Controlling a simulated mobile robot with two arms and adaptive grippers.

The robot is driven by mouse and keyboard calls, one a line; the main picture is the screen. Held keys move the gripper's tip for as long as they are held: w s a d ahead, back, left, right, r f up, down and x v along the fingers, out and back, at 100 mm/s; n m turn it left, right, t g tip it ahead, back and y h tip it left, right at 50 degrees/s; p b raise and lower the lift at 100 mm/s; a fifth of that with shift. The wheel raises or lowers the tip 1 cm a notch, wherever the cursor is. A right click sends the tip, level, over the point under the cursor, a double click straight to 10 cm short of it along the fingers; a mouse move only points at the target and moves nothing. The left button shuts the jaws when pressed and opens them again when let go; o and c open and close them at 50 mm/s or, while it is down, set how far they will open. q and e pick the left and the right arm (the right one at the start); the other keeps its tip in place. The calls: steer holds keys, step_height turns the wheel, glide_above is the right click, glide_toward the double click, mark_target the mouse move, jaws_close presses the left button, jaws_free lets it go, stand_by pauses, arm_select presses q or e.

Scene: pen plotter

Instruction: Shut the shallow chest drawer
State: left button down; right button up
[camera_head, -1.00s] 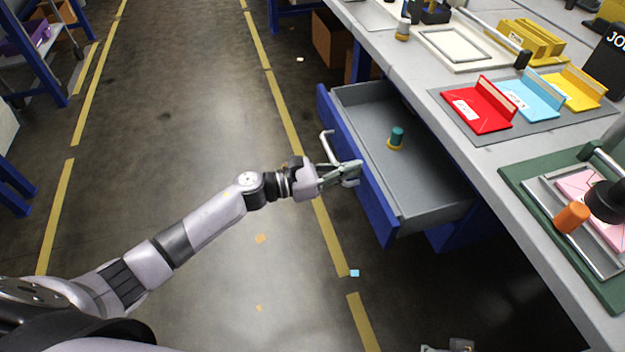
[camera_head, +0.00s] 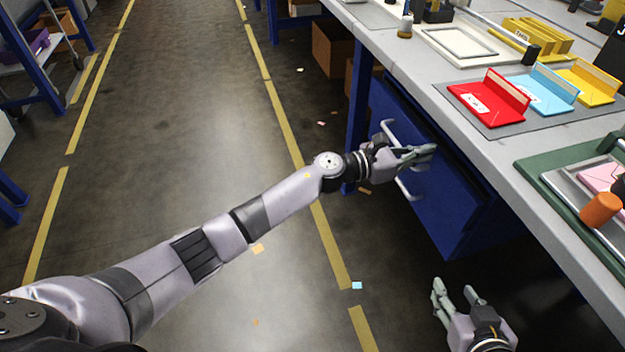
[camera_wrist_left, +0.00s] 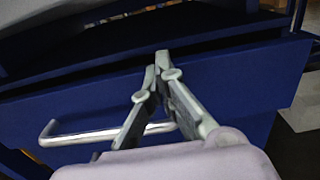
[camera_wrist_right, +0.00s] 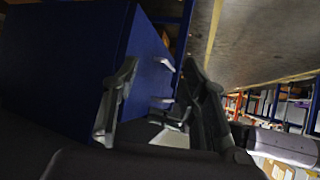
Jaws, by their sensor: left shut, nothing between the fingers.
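The shallow drawer's blue front (camera_head: 440,185) stands close in against the blue chest under the workbench. Its grey inside is hidden, and I cannot tell whether it is fully flush. My left gripper (camera_head: 432,150) is shut and empty, with its fingertips at the upper part of the drawer front. The left wrist view shows its fingertips (camera_wrist_left: 162,62) together near the front's top edge, beside a metal handle (camera_wrist_left: 90,135) on the blue front (camera_wrist_left: 235,95). My right gripper (camera_head: 456,290) is open and empty, low in front of the chest; its fingers are apart in its wrist view (camera_wrist_right: 160,75).
The grey workbench (camera_head: 465,110) overhangs the chest and carries red (camera_head: 485,100), blue and yellow folders and an orange cylinder (camera_head: 600,208). Cardboard boxes (camera_head: 332,48) lie under its far end. The floor (camera_head: 200,120) left of the chest is clear apart from small scraps.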

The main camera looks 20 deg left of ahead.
arm_select(q)
steer(key=shift+r+b+x, duration=0.25)
steer(key=shift+b+x, duration=0.15)
steer(key=shift+x, duration=0.7)
arm_select(e)
steer(key=w+a+r+t+y, duration=0.1)
steer(key=w+a+r+t, duration=0.1)
steer(key=r, duration=0.3)
steer(key=shift+w+t, duration=0.6)
steer(key=shift+t, duration=0.1)
steer(key=shift+r, duration=0.1)
arm_select(q)
steer(key=shift+a, duration=0.1)
